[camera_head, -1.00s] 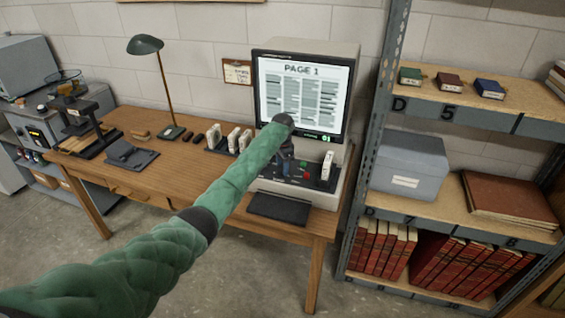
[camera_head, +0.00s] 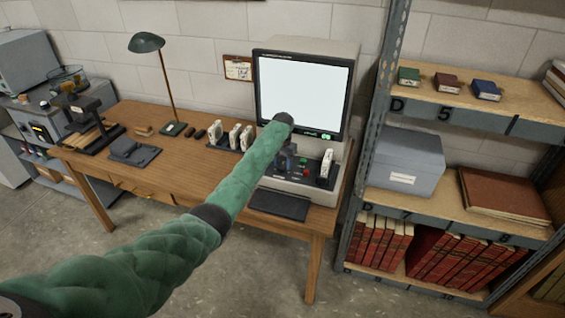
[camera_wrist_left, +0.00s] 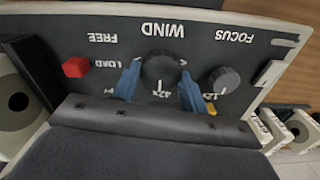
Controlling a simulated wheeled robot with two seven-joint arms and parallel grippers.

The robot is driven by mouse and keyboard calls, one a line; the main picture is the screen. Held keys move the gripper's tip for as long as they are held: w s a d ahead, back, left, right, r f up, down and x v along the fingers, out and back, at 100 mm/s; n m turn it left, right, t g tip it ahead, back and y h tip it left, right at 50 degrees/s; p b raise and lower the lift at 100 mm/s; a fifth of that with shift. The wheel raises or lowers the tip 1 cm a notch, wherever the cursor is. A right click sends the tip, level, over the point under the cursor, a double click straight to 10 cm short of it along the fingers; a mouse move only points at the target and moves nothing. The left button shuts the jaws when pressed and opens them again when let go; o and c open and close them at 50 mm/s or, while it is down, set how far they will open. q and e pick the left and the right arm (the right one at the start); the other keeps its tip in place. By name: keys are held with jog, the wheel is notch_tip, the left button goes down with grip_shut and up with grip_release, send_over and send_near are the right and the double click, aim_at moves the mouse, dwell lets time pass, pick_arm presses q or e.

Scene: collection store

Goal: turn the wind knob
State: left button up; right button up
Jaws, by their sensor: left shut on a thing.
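The dark round wind knob (camera_wrist_left: 160,70) sits on the reader's dark control panel beside the word WIND in the left wrist view. My left gripper (camera_wrist_left: 160,88) has its two blue fingers on either side of the knob, shut on it. In the head view my green left arm reaches over the desk, and its gripper (camera_head: 287,160) is at the control panel of the microfilm reader (camera_head: 342,95). The wrist hides the knob there. The reader's screen (camera_head: 300,90) is blank white. My right gripper is out of view.
A smaller focus knob (camera_wrist_left: 224,80) and a red button (camera_wrist_left: 75,67) flank the wind knob. White reels (camera_head: 240,136) stand left of the reader on the wooden desk (camera_head: 190,170). A metal shelf (camera_head: 375,130) stands close on the right.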

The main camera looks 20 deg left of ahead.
aim_at(283, 164)
pick_arm(q)
jog(key=shift+w+r, duration=0.1)
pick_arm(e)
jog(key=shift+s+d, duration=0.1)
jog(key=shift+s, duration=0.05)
pick_arm(q)
jog(key=o, duration=1)
jog(key=shift+r+b, duration=0.4)
jog(key=shift+r, duration=0.1)
notch_tip(283, 164, up, 6)
jog(key=shift+f+b, duration=0.15)
jog(key=shift+b, duration=0.95)
jog(key=shift+r, duration=0.45)
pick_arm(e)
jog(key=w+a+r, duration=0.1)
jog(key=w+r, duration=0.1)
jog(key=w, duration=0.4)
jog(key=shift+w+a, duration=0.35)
